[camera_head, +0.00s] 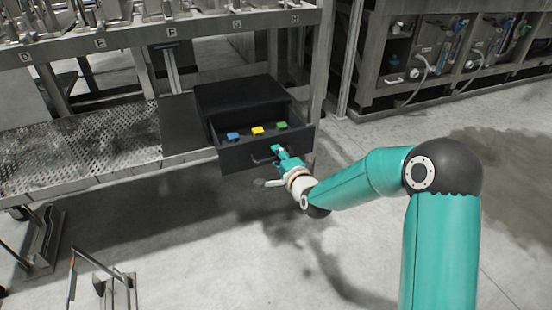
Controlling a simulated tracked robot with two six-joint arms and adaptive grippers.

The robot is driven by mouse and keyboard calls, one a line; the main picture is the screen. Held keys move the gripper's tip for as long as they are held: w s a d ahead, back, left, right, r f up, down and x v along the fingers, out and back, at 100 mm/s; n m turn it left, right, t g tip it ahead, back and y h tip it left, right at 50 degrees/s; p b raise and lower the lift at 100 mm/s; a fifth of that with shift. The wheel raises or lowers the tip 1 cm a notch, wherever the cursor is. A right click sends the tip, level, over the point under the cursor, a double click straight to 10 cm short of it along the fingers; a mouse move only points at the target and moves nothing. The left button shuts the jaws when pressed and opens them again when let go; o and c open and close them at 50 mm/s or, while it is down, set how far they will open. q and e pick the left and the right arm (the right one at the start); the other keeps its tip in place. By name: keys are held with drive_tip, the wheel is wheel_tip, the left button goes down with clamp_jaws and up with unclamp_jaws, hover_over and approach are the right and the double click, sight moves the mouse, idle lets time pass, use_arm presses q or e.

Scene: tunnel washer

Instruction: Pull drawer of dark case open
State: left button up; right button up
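The dark case (238,93) stands on the lower shelf of the metal rack. Its drawer (238,160) is pulled out toward me, and the inside shows. A blue block (233,136), a yellow block (257,131) and a green block (281,126) lie in it, apart from each other. My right gripper (277,151) is at the drawer's front, at the handle (262,159), and covers part of it. The fingers are too small to tell whether they are closed on the handle. My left gripper is out of view.
The perforated shelf (75,150) left of the case is bare. Above it is a rack top (130,38) with lettered slots and metal parts. Machinery with hoses (430,60) stands at the back right. The floor before the drawer is mostly clear; metal stands (115,288) are at the lower left.

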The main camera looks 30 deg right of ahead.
drive_tip(key=shift+r, duration=0.1)
drive_tip(key=shift+s, duration=0.15)
drive_tip(key=v, duration=1.1)
drive_tip(key=shift+s, duration=0.35)
drive_tip(key=shift+r, duration=0.1)
